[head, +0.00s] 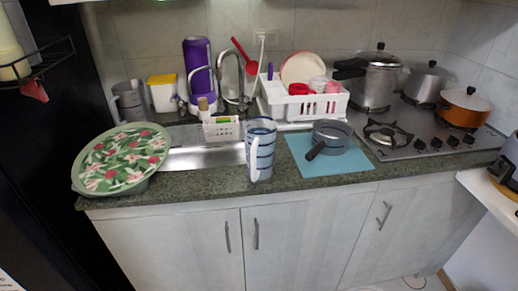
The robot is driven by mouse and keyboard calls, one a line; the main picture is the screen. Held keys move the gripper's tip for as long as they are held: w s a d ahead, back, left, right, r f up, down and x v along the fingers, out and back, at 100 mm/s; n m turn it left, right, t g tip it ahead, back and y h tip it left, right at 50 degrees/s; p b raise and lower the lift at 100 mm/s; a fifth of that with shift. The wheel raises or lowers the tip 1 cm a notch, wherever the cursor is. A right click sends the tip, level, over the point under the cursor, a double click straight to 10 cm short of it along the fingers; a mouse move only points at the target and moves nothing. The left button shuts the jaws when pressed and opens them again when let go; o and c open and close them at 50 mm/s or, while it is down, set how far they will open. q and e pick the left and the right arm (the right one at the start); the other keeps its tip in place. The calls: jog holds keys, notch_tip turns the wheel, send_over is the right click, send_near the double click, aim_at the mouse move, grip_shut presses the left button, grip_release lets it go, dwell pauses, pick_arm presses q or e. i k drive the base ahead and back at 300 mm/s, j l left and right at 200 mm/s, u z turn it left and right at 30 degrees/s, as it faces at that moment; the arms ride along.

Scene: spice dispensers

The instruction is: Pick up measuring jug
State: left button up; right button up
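A tall blue-grey jug (262,138) with dark horizontal bands and a white handle stands upright near the counter's front edge, in front of the sink's right end. A grey, jug-like vessel (131,104) with a handle stands at the back left of the counter, behind the floral tray. I cannot tell for certain which of the two is the measuring jug. Neither of my grippers shows in the head view.
A floral tray (122,160) overhangs the counter's front left. A grey pan (332,137) sits on a blue mat (350,164) right of the blue-grey jug. The sink (207,157), tap (243,85) and dish rack (318,107) lie behind. Several pots stand around the stove (425,130).

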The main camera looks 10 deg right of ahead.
aim_at(260, 131)
jog(key=i+z, duration=0.5)
jog(key=i+j+z, duration=0.1)
jog(key=i+z, duration=0.4)
jog(key=k, duration=0.05)
